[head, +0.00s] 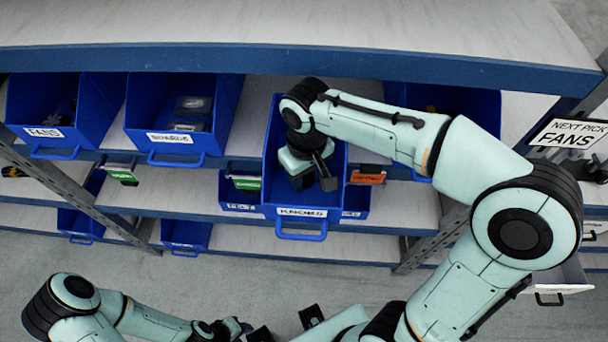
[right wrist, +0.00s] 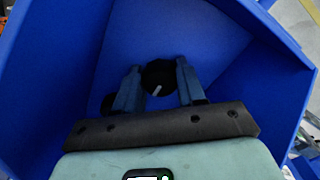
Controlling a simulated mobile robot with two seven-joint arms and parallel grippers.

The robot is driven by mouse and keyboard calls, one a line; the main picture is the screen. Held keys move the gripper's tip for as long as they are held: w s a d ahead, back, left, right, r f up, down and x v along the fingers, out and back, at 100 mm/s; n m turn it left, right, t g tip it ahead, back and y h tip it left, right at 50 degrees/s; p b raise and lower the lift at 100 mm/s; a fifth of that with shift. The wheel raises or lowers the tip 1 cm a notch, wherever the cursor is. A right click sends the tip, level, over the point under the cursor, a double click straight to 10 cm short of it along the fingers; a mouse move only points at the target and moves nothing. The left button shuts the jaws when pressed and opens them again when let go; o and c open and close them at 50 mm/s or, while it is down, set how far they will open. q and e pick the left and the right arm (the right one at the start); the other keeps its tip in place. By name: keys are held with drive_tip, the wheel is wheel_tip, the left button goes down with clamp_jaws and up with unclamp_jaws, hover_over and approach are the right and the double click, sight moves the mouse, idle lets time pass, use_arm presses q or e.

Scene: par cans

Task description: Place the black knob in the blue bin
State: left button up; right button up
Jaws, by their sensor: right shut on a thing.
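The black knob (right wrist: 158,76), round with a pale pointer line, sits between the two fingers of my right gripper (right wrist: 157,84) in the right wrist view. The fingers are shut on it. In the head view my right gripper (head: 312,180) is down inside the blue bin labelled KNOBS (head: 277,150), with bin walls around it; the knob cannot be made out there. Another dark round shape (right wrist: 108,103) shows beside the left finger in the wrist view. My left gripper (head: 235,328) is low in the head view, away from the shelf, its jaws unclear.
Blue bins labelled FANS (head: 42,132) and another label (head: 170,138) stand to the left. Another blue bin (head: 455,100) is partly behind my right arm. The shelf edge (head: 200,60) runs above. A sign (head: 570,135) reads NEXT PICK FANS.

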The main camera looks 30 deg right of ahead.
use_arm(q)
drive_tip(key=shift+w+r, duration=0.1)
drive_tip(key=shift+r, duration=0.05)
use_arm(e)
drive_tip(key=shift+r, duration=0.15)
drive_tip(key=shift+w, duration=0.1)
drive_tip(key=o, duration=1)
drive_tip(key=shift+f, duration=0.2)
drive_tip(key=shift+o, duration=0.2)
drive_tip(key=shift+r, duration=0.25)
use_arm(q)
drive_tip(key=w+r+p, duration=0.2)
drive_tip(key=r, duration=0.1)
drive_tip(key=shift+w, duration=0.1)
use_arm(e)
wheel_tip(320, 180, up, 12)
